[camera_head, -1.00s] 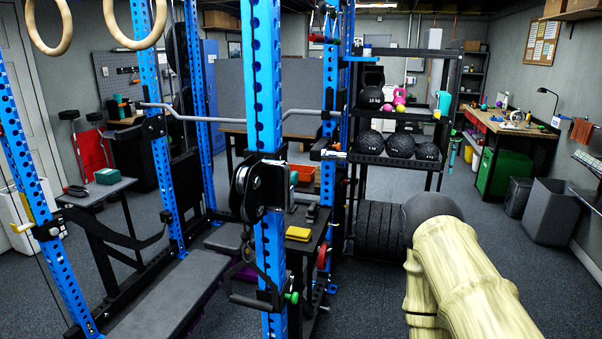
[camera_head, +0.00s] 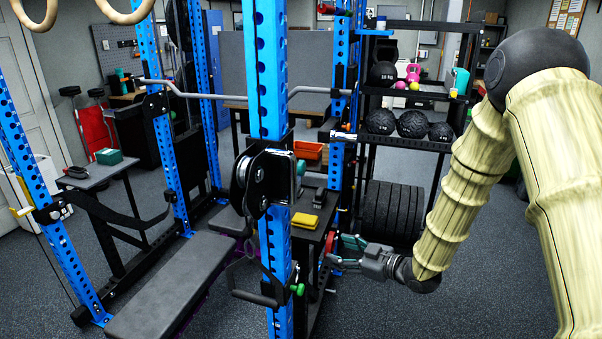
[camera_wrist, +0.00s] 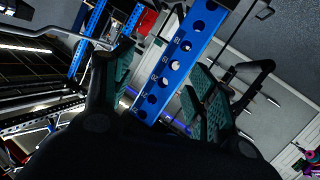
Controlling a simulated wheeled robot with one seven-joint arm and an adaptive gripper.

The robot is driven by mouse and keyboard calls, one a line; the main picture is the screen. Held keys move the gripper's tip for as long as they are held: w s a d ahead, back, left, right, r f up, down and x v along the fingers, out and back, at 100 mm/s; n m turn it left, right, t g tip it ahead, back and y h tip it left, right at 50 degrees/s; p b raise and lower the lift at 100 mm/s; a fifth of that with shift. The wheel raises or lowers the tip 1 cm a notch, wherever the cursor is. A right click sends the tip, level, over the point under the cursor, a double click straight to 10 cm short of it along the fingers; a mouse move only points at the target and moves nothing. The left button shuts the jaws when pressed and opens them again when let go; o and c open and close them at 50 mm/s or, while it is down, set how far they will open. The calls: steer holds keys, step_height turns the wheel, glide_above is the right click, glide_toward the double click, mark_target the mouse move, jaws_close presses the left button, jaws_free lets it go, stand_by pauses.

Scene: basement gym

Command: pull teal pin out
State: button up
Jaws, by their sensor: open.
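A small teal pin knob (camera_head: 302,167) sticks out on the right side of the black pulley carriage (camera_head: 262,183), on the near blue rack upright (camera_head: 270,110). A bright green knob (camera_head: 297,289) sits lower on the same upright. My gripper (camera_head: 340,250) is right of this upright and below the teal knob, apart from it. In the wrist view, my gripper (camera_wrist: 160,88) is open and empty, its teal-padded fingers either side of a blue upright with numbered holes (camera_wrist: 180,55). I cannot make out the teal pin there.
A low table with a yellow item (camera_head: 305,220) stands behind the near upright. A padded bench (camera_head: 175,285) lies to its left. A black cable handle (camera_head: 255,297) hangs in front. A shelf with black balls (camera_head: 412,124) stands behind my arm. Open floor lies lower right.

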step_height(320, 180, up, 13)
steer(key=w+a+n+g+y, duration=0.1)
steer(key=w+n+y, duration=0.2)
steer(key=n, duration=0.2)
steer(key=n+g+y+p, duration=0.1)
steer(key=n+g+y, duration=0.2)
steer(key=n, duration=0.2)
glide_toward(304, 168)
steer(key=p+x, duration=0.3)
steer(key=x, duration=0.6)
steer(key=shift+w+a+p, duration=0.25)
steer(key=shift+w+p, duration=0.05)
steer(key=shift+p, duration=0.1)
steer(key=shift+w+a+f, duration=0.15)
steer(key=shift+a, duration=0.4)
steer(key=shift+c, duration=0.2)
